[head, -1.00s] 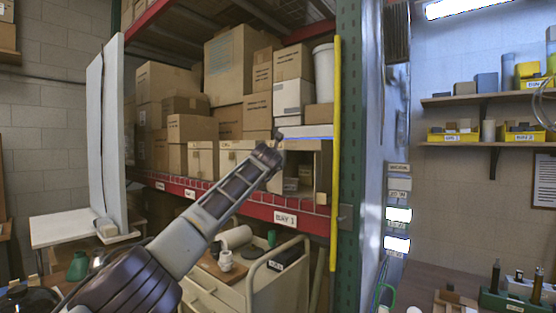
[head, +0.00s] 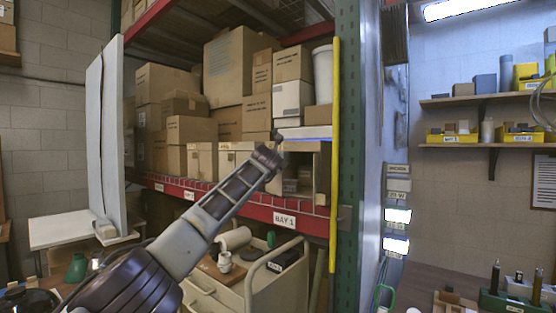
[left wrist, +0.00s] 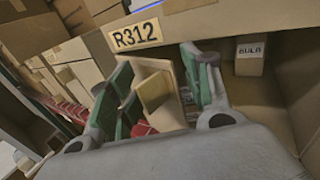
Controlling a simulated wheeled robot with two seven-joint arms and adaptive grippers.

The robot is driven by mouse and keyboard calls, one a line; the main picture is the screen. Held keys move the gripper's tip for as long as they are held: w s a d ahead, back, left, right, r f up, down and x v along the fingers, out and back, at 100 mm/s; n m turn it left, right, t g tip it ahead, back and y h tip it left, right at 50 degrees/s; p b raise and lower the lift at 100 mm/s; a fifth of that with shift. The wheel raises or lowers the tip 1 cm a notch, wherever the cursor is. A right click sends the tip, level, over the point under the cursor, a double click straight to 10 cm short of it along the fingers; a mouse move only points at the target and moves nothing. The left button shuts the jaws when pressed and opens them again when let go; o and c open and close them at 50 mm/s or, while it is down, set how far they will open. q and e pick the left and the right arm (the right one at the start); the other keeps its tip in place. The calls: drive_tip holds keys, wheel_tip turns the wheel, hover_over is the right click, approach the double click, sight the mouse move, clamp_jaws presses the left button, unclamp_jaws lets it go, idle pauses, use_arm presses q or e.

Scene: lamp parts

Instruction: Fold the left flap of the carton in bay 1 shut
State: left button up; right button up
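The open-fronted carton (head: 322,172) stands at the right end of the shelf, above the BAY 1 label (head: 285,220). Small items (head: 296,180) show inside it. My left gripper (head: 268,157) is at the carton's left front side and hides part of it. In the left wrist view its green-padded fingers (left wrist: 160,88) are spread apart. A tan panel (left wrist: 155,90) shows between or beyond them; I cannot tell whether it is the left flap or whether a finger touches it. An R312 label (left wrist: 136,35) is above. My right gripper is not in view.
Stacked cartons (head: 190,130) fill the shelf to the left. A yellow strip (head: 335,150) and green upright (head: 348,90) stand right of the bay. A cream cart (head: 275,292) is below. A small BULB box (left wrist: 249,57) lies right of the fingers.

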use_arm(q)
drive_tip(key=shift+s+a+r, duration=0.1)
drive_tip(key=shift+r, duration=0.25)
idle(0.4)
drive_tip(key=shift+s, duration=0.1)
drive_tip(key=shift+s+a, duration=0.2)
drive_tip(key=shift+s, duration=0.55)
drive_tip(key=shift+s+f, duration=0.1)
drive_tip(key=s+a, duration=0.1)
drive_tip(key=s, duration=0.8)
drive_tip(key=shift+s+a+f, duration=0.25)
drive_tip(key=shift+s+a, duration=0.05)
idle(0.3)
idle(0.4)
